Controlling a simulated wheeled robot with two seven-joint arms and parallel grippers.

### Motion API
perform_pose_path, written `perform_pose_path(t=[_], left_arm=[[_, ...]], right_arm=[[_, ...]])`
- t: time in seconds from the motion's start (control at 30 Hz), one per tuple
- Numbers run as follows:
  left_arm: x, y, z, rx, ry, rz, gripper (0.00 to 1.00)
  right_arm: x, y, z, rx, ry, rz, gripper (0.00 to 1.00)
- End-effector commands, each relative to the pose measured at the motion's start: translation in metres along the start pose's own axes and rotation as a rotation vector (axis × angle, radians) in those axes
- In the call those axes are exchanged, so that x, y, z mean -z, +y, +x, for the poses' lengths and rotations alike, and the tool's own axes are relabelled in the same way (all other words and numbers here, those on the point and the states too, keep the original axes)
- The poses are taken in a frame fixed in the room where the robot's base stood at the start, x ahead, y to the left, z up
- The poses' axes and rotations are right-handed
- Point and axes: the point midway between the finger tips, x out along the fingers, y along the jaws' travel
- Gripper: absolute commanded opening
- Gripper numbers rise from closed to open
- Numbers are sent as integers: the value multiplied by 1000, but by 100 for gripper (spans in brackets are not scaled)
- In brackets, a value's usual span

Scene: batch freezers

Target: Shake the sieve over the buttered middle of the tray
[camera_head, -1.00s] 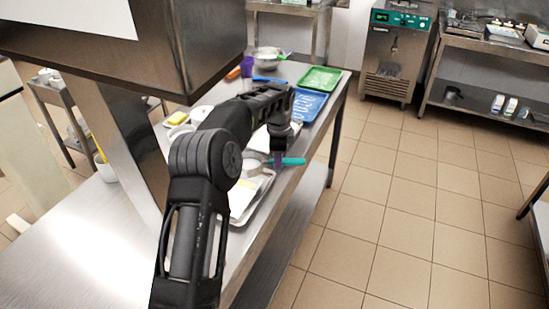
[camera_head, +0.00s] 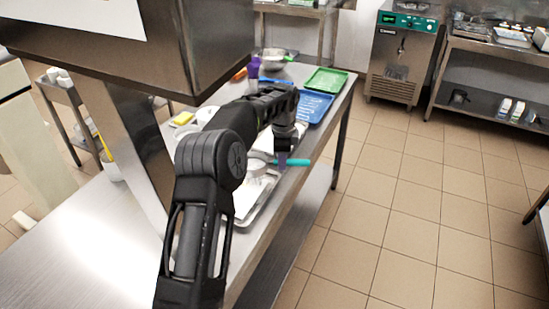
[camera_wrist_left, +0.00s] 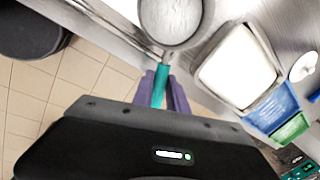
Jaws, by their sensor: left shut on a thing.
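My left gripper (camera_head: 282,160) is shut on the teal handle of a sieve (camera_head: 257,169). In the left wrist view the purple fingers (camera_wrist_left: 162,92) close around the handle, and the round grey mesh bowl of the sieve (camera_wrist_left: 172,18) reaches away from them. The sieve is held over the metal tray (camera_head: 264,201), which has a pale sheet or surface in it. My arm hides part of the tray, and its buttered middle cannot be made out. My right gripper is not in view.
A blue tray (camera_head: 313,106) and a green tray (camera_head: 326,80) lie farther along the steel table. A white-filled container (camera_wrist_left: 240,66) is beside the sieve in the wrist view. A metal bowl (camera_head: 271,61) stands at the back. The floor to the right is clear.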

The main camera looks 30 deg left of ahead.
Motion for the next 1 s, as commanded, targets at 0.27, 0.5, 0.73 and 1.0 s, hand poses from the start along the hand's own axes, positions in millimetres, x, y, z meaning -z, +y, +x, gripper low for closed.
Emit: perform_pose_path(t=[0.27,0.5,0.73,1.0], left_arm=[[4,2,-1,1,-2,-2,0],[-14,-6,-1,2,-3,-5,0],[-30,-13,2,2,-1,-1,0],[-26,-11,2,2,-1,0,0]], right_arm=[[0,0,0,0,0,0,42],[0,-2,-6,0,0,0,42],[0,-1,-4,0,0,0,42],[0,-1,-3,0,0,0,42]])
